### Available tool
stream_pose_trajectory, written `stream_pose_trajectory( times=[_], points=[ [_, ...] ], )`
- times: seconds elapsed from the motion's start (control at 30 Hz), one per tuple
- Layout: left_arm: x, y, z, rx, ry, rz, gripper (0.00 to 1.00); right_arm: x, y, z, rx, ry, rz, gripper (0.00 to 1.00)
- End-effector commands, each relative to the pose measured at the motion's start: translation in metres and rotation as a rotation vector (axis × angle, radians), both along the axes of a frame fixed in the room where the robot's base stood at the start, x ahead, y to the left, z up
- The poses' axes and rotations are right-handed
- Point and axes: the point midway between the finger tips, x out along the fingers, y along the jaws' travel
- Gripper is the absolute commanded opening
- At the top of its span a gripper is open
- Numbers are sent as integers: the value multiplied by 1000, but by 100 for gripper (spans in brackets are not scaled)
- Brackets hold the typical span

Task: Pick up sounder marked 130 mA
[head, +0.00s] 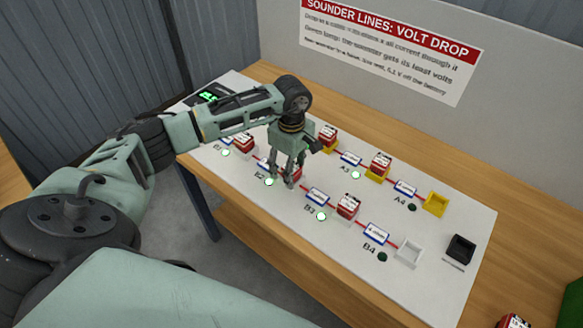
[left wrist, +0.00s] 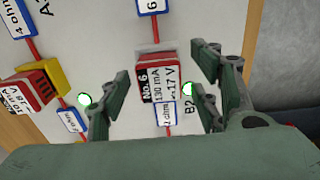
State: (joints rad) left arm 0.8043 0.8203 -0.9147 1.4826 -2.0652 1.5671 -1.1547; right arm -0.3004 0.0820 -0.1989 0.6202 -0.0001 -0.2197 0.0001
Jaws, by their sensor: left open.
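The sounder marked 130 mA (left wrist: 157,78) is a red block with a white label reading "No. 6, 130 mA", seated in a pale socket beside the B2 mark in the left wrist view. In the head view this sounder (head: 294,174) is partly hidden by my left gripper (head: 287,171). My left gripper is open, pointing down over it. In the left wrist view the fingers stand apart, one on each side of the sounder, with visible gaps. My right gripper is not in view.
Other red sounders sit close by on the white board (head: 455,215), such as one in a yellow socket (head: 380,165) and one near B3 (head: 347,206). An empty yellow socket (head: 436,204), an empty white socket (head: 408,252) and a black block (head: 460,248) are at right.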

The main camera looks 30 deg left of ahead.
Motion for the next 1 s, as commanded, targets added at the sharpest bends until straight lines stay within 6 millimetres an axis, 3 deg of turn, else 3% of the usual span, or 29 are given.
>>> stream_pose_trajectory(
  times=[0.3,0.9,1.0],
  points=[
    [0,0,-9,0,-1,-1,58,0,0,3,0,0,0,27],
    [0,0,-8,0,-1,-1,6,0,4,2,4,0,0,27],
    [0,0,-8,0,-1,0,6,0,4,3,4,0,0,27]
  ],
)
